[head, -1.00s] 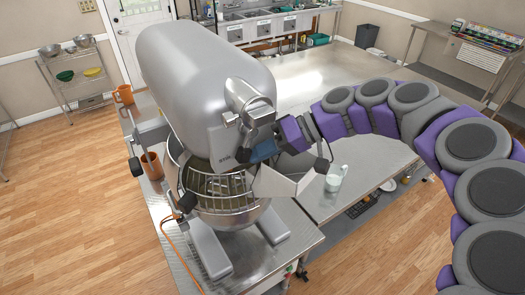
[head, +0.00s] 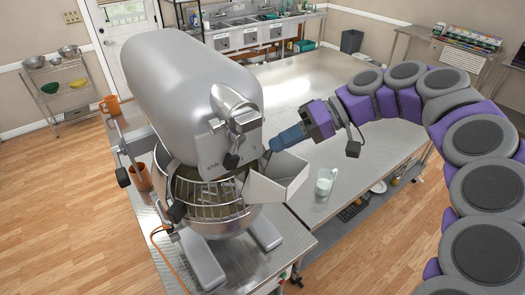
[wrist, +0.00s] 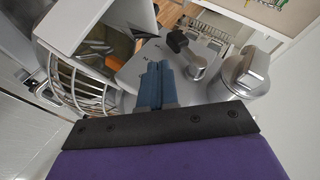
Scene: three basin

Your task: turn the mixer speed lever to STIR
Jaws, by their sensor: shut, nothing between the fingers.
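The large grey stand mixer (head: 185,85) fills the left-centre of the head view. Its speed lever (head: 232,160) has a black knob and points downward on the front of the mixer head. In the wrist view the lever's black knob (wrist: 178,42) and silver hub stand just right of my fingertips.
The bowl (head: 210,215) with its wire guard (head: 215,190) and metal chute (head: 275,180) lies below my gripper. A white-green cup (head: 325,182) stands on the steel table (head: 290,90). Free room lies to the right above the table.

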